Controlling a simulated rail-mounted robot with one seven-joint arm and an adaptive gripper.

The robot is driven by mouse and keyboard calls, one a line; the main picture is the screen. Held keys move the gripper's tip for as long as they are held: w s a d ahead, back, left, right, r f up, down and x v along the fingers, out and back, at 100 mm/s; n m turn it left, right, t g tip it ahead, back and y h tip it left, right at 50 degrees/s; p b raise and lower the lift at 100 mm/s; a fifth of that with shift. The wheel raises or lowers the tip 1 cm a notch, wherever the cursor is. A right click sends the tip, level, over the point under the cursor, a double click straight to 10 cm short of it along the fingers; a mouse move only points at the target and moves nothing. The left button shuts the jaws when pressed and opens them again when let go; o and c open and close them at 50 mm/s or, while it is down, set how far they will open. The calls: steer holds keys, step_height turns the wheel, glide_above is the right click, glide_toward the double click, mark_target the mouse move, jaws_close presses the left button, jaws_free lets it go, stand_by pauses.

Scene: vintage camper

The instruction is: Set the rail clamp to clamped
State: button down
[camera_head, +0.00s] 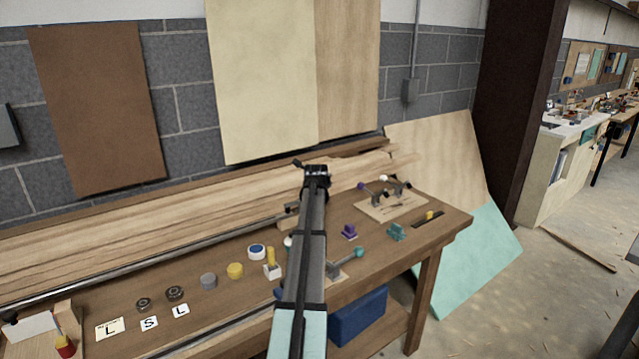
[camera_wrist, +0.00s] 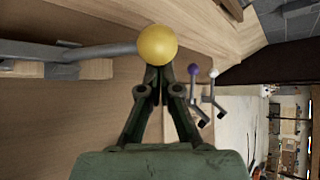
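In the wrist view a yellow ball knob (camera_wrist: 157,44) sits at the end of a grey lever (camera_wrist: 105,52). The lever runs left to metal hardware on a wooden block (camera_wrist: 97,69), and I take this to be the rail clamp. My gripper (camera_wrist: 160,75) has its fingertips drawn together right at the knob's near side. The knob is wider than the gap between the tips, and I cannot tell whether they touch it. In the head view my gripper (camera_head: 316,172) is over the back of the bench, and my arm hides the knob.
A board with purple- and white-knobbed levers (camera_head: 392,204) stands to the right on the workbench (camera_head: 225,308). A long metal rail (camera_head: 150,256) runs left along the bench, before stacked planks (camera_head: 100,238). Small knobs, bearings and letter cards lie nearer the front.

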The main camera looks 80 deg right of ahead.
steer(key=s+a+r+b, duration=0.2)
steer(key=s+a+b, duration=0.1)
steer(key=a, duration=0.5)
steer(key=shift+s+r, duration=0.2)
steer(key=shift+s, duration=0.7)
